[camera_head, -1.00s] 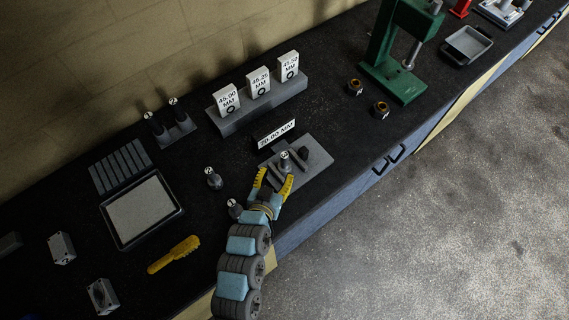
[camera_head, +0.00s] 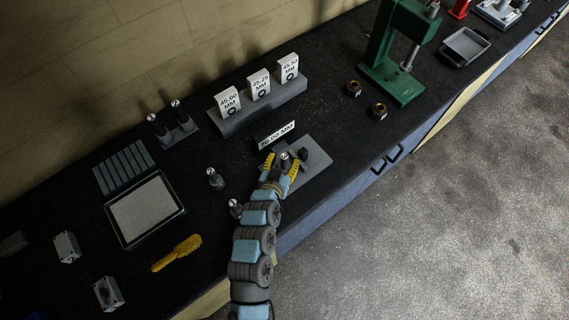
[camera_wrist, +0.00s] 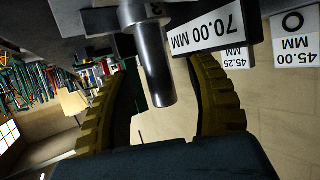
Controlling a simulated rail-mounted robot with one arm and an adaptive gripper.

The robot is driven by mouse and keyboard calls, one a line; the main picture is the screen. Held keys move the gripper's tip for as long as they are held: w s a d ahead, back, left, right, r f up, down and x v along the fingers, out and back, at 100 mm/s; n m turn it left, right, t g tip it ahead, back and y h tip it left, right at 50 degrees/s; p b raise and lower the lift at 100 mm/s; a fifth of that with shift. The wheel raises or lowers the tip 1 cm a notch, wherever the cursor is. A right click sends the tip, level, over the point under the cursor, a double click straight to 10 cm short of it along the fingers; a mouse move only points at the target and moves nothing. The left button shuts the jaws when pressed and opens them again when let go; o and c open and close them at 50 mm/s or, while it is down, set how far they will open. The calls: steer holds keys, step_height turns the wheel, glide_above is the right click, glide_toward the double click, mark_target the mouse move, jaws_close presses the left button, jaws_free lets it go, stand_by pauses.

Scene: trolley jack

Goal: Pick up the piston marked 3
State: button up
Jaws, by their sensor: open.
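A dark grey piston (camera_head: 285,158) with a round white mark on top stands on a grey plate (camera_head: 317,166) beside the 70.00 MM sign. My gripper (camera_head: 281,166) is open, with one yellow finger on each side of this piston. In the wrist view a gap shows between the shaft and both ribbed fingers (camera_wrist: 160,75). I cannot tell from the head view whether they touch it.
Two marked pistons (camera_head: 215,179) (camera_head: 235,209) stand on the black bench to the left. Two more (camera_head: 158,126) (camera_head: 180,113) stand in a rack. A dark block (camera_head: 303,154) sits close right of my gripper. The sign (camera_head: 276,135) stands just behind.

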steer(key=shift+w+d+f, duration=0.1)
steer(key=shift+w+d, duration=0.05)
steer(key=shift+w, duration=0.25)
jaws_close()
stand_by(0.4)
